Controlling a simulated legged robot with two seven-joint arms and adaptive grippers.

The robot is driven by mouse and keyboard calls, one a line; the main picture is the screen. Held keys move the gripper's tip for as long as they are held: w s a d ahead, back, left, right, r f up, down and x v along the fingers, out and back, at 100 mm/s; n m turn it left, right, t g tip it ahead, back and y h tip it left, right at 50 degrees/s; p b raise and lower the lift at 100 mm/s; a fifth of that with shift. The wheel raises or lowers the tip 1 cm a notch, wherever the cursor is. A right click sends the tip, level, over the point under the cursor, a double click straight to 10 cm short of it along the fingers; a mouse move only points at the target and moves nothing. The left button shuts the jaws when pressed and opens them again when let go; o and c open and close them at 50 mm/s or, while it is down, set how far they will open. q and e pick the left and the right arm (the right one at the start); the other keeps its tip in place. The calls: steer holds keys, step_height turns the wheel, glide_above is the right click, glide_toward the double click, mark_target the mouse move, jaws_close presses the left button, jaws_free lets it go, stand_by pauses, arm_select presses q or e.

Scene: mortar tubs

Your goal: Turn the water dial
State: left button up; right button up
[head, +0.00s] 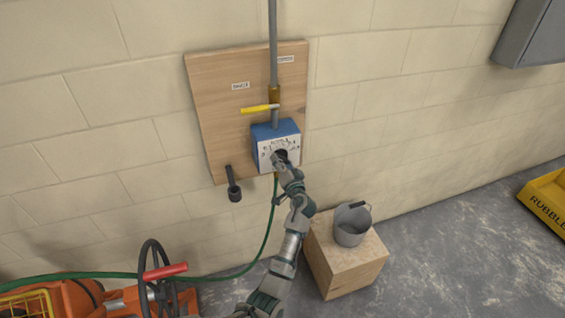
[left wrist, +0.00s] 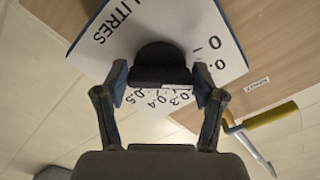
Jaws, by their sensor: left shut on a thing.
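The blue water meter box (head: 276,129) with a white dial face is mounted on a wooden board on the wall. My left gripper (head: 280,156) is at the lower part of its face. In the left wrist view, a black dial knob (left wrist: 160,66) sits between the fingers of my left gripper (left wrist: 161,88), which is shut on it. The white face (left wrist: 115,35) shows the word LITRES and numbers around the knob. In the head view the gripper hides most of the knob. My right gripper is not in view.
A yellow-handled valve (head: 259,108) is on the pipe above the box. A black spout (head: 233,184) hangs at the board's lower left. A grey bucket (head: 351,226) stands on a wooden block (head: 335,266). A green hose (head: 266,232) runs left past orange machinery (head: 85,297).

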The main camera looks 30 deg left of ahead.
arm_select(q)
steer(key=shift+r+m+p, duration=0.2)
steer(key=shift+m+p, duration=0.15)
steer(key=shift+m, duration=1.15)
steer(key=m+p, duration=0.2)
steer(key=m, duration=0.1)
steer(key=shift+r+m, duration=0.15)
steer(key=shift+m, duration=0.15)
steer(key=m+p, duration=0.3)
steer(key=m, duration=0.2)
steer(key=shift+p, duration=0.4)
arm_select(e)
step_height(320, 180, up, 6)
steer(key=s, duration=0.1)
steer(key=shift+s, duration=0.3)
arm_select(q)
steer(key=shift+m, duration=0.4)
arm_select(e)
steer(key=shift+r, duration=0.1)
arm_select(q)
steer(key=o, duration=1.1)
steer(key=shift+o, duration=0.2)
steer(key=shift+w+a+f, duration=0.15)
steer(key=shift+w+f, duration=0.05)
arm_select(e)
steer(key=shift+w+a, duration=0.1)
arm_select(q)
steer(key=shift+s, duration=0.1)
